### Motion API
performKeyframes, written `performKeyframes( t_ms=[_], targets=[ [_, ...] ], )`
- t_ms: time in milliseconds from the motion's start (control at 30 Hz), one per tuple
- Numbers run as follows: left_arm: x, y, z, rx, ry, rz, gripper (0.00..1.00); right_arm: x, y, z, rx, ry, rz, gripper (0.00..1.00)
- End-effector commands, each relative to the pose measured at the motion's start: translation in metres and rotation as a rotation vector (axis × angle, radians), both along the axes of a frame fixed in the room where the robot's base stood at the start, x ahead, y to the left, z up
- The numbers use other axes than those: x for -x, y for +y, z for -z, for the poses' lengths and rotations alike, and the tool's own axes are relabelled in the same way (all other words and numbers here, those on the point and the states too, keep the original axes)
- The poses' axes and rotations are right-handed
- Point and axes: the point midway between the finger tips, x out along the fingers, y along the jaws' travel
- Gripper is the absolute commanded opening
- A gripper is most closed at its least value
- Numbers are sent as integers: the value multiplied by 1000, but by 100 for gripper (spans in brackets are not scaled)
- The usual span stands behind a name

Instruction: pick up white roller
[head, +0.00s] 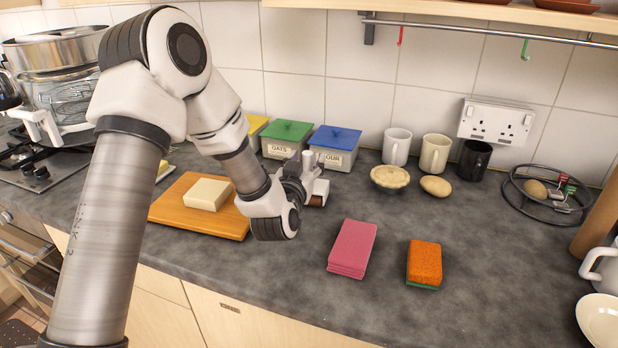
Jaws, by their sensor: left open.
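I cannot make out a white roller in the head view. My left arm reaches in from the left over the worktop. My left gripper (316,187) is open above the worktop, to the right of the wooden board and in front of the blue-lidded tub. My wrist partly hides its jaws, and I see nothing clearly held between them. My right gripper is not in view.
A wooden board (176,213) bears a pale block (208,194). A pink sponge stack (352,248) and an orange sponge (424,263) lie in front. Mugs (397,146), a pie (390,177) and a wire rack (520,196) stand behind. The worktop's middle right is clear.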

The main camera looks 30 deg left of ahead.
Motion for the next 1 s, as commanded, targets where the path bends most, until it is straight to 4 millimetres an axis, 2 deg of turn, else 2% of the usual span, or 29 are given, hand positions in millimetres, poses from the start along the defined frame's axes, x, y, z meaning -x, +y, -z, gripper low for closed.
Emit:
performKeyframes(
  t_ms=[133,333,400,500,867,1000],
  targets=[
    [-18,7,-1,1,0,-1,54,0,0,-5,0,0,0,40],
    [-19,7,0,1,0,-1,54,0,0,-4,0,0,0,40],
    [-19,7,0,1,0,-1,29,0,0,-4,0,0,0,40],
    [-19,7,0,1,0,0,0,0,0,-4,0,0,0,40],
    [-19,7,-1,1,0,-1,0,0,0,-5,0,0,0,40],
    [-21,7,-7,1,0,0,0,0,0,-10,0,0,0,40]
  ],
)
